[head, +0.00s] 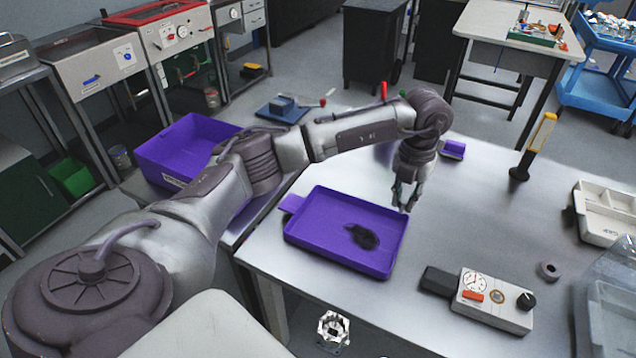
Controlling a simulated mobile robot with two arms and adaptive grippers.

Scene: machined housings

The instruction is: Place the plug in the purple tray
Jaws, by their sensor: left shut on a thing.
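The purple tray (310,247) lies on the near left part of the metal table, with a flat tab at its left corner. A dark, blurred patch (362,236) shows on its floor; I cannot tell whether it is a shadow or an object. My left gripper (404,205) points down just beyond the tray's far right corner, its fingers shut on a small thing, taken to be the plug. The plug is mostly hidden between the fingers, and its shape cannot be made out. My right gripper is out of view.
A white tester box (494,300) with a black knob stands near the table's front edge. A deeper purple bin (180,150) is at left. The table's middle is clear.

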